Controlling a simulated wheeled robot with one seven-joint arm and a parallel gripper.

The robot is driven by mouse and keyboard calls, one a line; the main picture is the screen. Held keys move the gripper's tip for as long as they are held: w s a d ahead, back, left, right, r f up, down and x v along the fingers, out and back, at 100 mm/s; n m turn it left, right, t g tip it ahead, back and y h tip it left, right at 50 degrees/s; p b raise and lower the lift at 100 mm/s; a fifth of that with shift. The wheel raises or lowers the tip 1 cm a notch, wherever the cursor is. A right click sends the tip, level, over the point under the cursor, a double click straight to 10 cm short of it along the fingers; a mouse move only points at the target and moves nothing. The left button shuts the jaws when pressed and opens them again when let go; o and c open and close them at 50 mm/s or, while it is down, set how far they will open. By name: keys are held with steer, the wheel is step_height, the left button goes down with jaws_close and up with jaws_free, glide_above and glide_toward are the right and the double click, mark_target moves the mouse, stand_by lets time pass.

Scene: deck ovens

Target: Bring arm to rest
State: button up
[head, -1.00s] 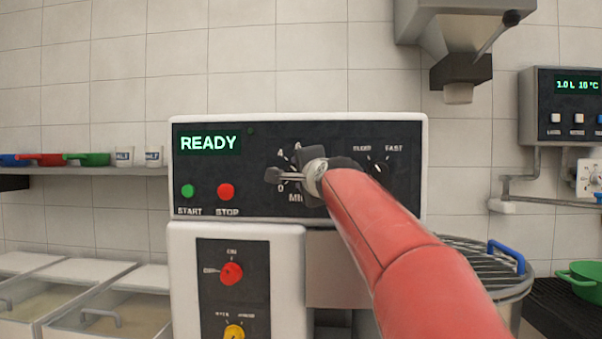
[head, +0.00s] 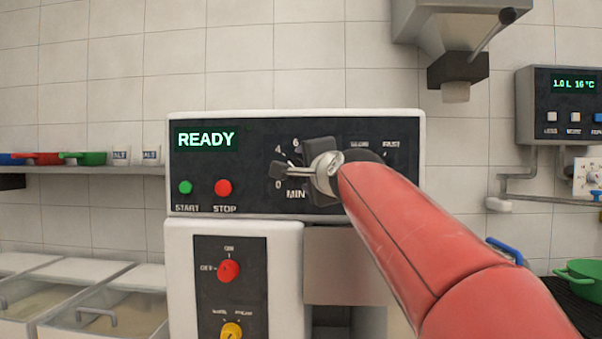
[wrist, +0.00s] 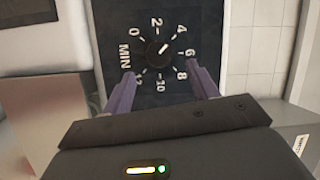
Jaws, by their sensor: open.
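My gripper (wrist: 162,93) is open and empty in the wrist view, its two fingers spread in front of a black timer dial (wrist: 158,50). The dial is marked MIN with numbers from 0 upward, and its pointer line points between 2 and 6. The fingers look apart from the dial. In the head view my gripper (head: 285,172) is in front of the control panel (head: 250,210), and my red arm comes in from the lower right. The gripper and arm hide most of the dial there. The panel display (head: 207,139) reads READY.
A green START button (head: 185,187) and a red STOP button (head: 223,187) sit left of the gripper. A red knob (head: 228,271) and a yellow knob (head: 231,331) are below. A dispenser (head: 457,70) hangs at upper right. A green pot (head: 582,277) stands at right.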

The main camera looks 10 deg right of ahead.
steer(key=shift+s, duration=0.7)
steer(key=s+f+n+g, duration=0.4)
steer(key=s+f, duration=0.6)
steer(key=f, duration=0.4)
steer(key=s+a+f+n+g, duration=0.1)
steer(key=s+f+n+g, duration=0.3)
steer(key=s+f, duration=0.6)
steer(key=s+f+n+g+h, duration=0.1)
steer(key=s+f+n+g, duration=0.3)
steer(key=f, duration=1.4)
steer(key=s+n, duration=0.3)
steer(key=s, duration=0.3)
steer(key=shift+a+f+g, duration=0.15)
steer(key=shift+f+g, duration=0.15)
steer(key=shift+c, duration=0.5)
